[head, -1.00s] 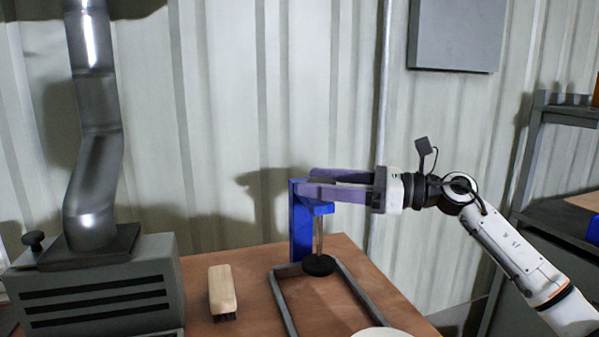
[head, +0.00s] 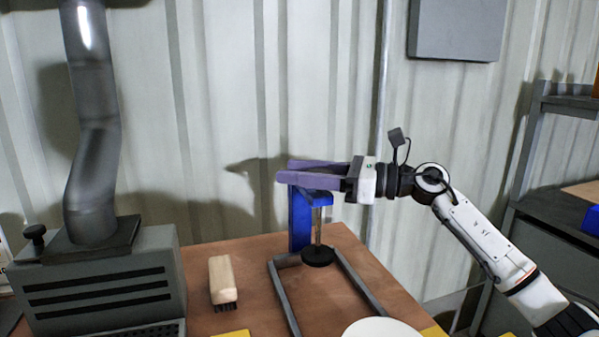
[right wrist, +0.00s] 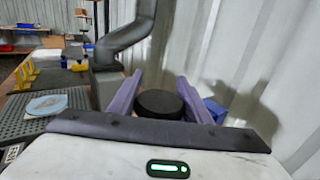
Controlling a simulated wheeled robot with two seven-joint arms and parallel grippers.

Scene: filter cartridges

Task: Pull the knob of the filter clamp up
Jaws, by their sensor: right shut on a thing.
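The blue filter clamp (head: 300,222) stands upright at the back edge of the brown table. A thin rod runs down from its arm to a black round pad (head: 318,256) low over the grey frame. My right gripper (head: 283,173) reaches in from the right over the clamp's top, its purple fingers level. In the right wrist view the black round knob (right wrist: 160,104) sits between the fingers, which are shut on it. In the head view the fingers hide the knob. Part of the blue clamp (right wrist: 215,110) shows beside the right finger in the wrist view. My left gripper is out of view.
A grey vented box (head: 100,285) with a metal duct (head: 92,140) stands at the left. A wooden brush (head: 222,280) lies between it and the grey frame (head: 285,300). A white disc (head: 385,329) is at the front. A corrugated wall (head: 230,110) is close behind.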

